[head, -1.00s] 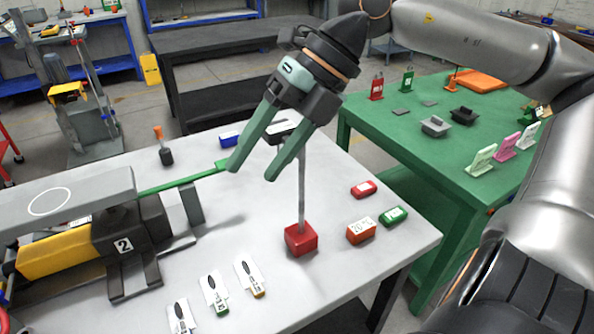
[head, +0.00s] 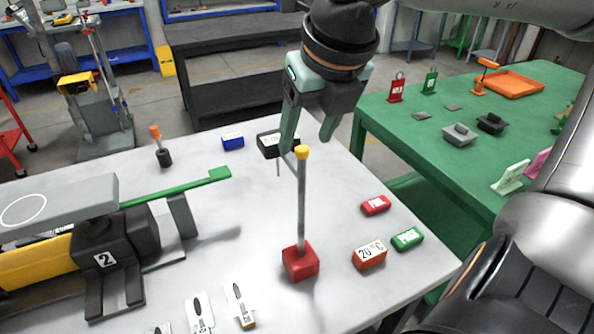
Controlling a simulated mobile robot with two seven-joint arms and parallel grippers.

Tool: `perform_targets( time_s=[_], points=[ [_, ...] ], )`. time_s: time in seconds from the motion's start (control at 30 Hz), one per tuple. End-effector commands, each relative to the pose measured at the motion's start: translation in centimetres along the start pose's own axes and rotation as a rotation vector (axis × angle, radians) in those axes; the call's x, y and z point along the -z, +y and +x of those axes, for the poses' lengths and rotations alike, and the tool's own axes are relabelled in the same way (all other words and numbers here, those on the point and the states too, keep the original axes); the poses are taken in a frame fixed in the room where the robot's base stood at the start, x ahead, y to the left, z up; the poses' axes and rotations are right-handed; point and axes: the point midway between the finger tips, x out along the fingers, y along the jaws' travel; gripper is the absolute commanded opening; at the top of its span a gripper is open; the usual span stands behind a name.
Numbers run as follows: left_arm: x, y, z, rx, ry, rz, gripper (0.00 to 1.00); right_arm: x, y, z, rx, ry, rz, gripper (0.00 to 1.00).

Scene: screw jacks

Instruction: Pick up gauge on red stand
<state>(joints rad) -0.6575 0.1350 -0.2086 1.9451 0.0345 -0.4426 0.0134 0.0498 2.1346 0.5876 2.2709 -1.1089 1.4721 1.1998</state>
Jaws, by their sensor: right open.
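The red stand (head: 300,262) stands on the light grey table, with an upright grey post and a yellow knob at its top. The gauge (head: 268,146) shows as a dark box with a pale face and a thin stem below, left of the post top. It is partly hidden behind a finger of my right gripper. My right gripper (head: 306,142) is open and points down, its fingers around the level of the knob. One finger overlaps the gauge in the picture; I cannot tell whether they touch. My left gripper is out of view.
A jack marked 2 (head: 104,240) with a green lever stands on the left. Red (head: 375,205), green (head: 407,239) and orange (head: 369,255) blocks lie right of the stand. A blue block (head: 232,141) lies behind. A green table (head: 400,131) stands at the right.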

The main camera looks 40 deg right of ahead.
Motion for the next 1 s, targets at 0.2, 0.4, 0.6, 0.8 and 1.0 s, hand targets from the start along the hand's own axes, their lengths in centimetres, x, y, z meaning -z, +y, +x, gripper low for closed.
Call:
perform_targets(
  time_s=[0.2,0.4,0.6,0.8,1.0],
  points=[
    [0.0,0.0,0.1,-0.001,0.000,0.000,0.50,0.1,0.0,2.9,-0.001,0.003,0.000,0.61],
    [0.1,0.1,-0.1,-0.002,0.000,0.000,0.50,0.1,-0.1,4.7,-0.003,0.006,-0.001,0.61],
    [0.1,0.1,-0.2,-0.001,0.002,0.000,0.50,0.1,-0.3,7.5,-0.003,0.006,0.000,0.61],
    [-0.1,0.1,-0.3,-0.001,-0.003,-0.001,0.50,0.0,-0.3,8.3,-0.003,0.001,0.001,0.61],
    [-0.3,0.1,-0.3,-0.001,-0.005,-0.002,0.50,0.0,-0.3,8.2,-0.003,0.000,0.001,0.55]
  ],
)
